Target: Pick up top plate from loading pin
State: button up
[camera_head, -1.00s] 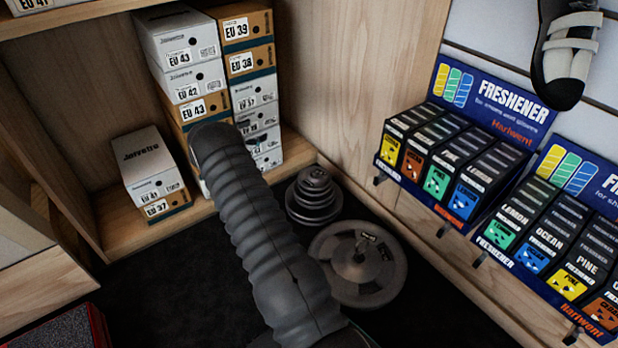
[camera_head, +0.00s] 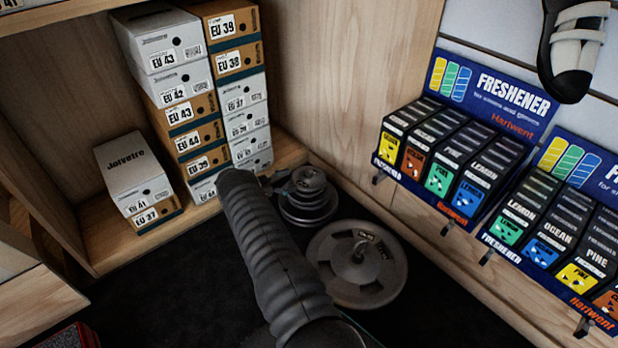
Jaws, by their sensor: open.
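A stack of small dark weight plates (camera_head: 307,208) stands on the black floor in the corner by the shelf. Its small top plate (camera_head: 309,179) is the narrowest of the stack. My gripper (camera_head: 283,181) is open at the end of my ribbed grey arm, just left of the small stack's top. The arm hides most of the gripper, and I cannot tell whether the fingers touch the plate.
Stacked shoe boxes (camera_head: 190,100) stand on the wooden shelf behind and left of my gripper. Freshener displays (camera_head: 450,160) line the right wall, with hooks below. A wooden side panel (camera_head: 340,80) rises behind the plates.

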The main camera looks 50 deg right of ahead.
aim_at(306, 175)
jog(key=shift+x, duration=3.7)
jog(key=shift+w, duration=0.1)
grip_shut()
jog(key=shift+r, duration=0.1)
